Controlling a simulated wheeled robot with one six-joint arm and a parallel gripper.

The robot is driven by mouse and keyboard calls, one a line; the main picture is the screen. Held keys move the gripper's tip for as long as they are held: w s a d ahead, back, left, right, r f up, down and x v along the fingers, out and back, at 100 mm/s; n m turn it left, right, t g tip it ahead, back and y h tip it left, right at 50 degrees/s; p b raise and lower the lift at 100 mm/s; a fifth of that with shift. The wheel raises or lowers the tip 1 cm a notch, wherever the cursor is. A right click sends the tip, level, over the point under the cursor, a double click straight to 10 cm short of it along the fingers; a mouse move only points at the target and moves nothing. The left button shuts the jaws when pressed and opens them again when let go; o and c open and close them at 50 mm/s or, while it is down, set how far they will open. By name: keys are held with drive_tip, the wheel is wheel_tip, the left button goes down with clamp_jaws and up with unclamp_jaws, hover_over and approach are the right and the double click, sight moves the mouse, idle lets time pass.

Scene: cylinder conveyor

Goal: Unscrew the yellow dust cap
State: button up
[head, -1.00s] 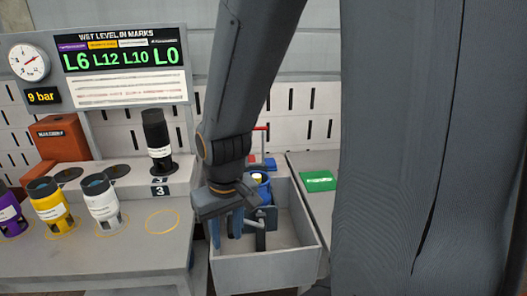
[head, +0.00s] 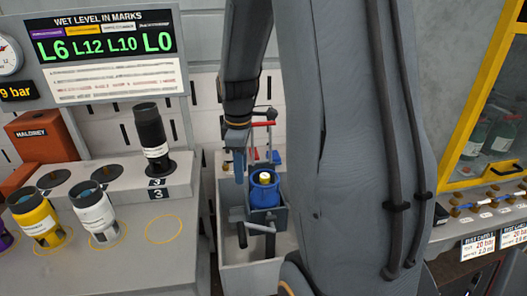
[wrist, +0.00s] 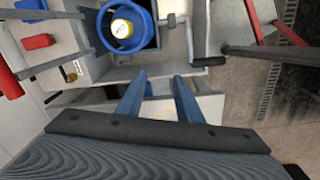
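The yellow dust cap (head: 265,177) sits on top of a blue cylinder (head: 264,194), which stands upright in a grey clamp (head: 268,218) over a grey trough. In the wrist view the cap (wrist: 121,27) shows near the top, inside the blue collar of the cylinder (wrist: 125,45). My gripper (head: 239,172) hangs to the left of the cylinder in the head view, apart from it. In the wrist view its two blue fingers (wrist: 159,76) are spread with nothing held between them, and the cap lies beyond their tips, up and left.
The grey trough (head: 232,279) surrounds the clamp. A bench at left carries black (head: 153,137), white (head: 96,213) and yellow (head: 38,217) cylinders. A clamp handle (wrist: 208,61) sticks out beside the blue cylinder. A yellow-framed cabinet (head: 462,110) stands at right.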

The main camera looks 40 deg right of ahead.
sight(265, 176)
drive_tip(key=w+d+n, duration=0.1)
drive_tip(key=d+n, duration=0.1)
drive_tip(key=d, duration=0.1)
drive_tip(key=d+n, duration=0.1)
drive_tip(key=d, duration=0.2)
drive_tip(key=w+d+n, duration=0.1)
drive_tip(key=d+n, duration=0.1)
drive_tip(key=d, duration=0.2)
drive_tip(key=shift+w+n+g+p, duration=0.3)
drive_tip(key=shift+p, duration=0.1)
drive_tip(key=shift+f+p, duration=1.1)
drive_tip(key=shift+f, duration=2.8)
drive_tip(key=c, duration=0.8)
drive_tip(key=o, duration=0.9)
drive_tip(key=shift+d+p, duration=0.25)
drive_tip(key=shift+p, duration=0.15)
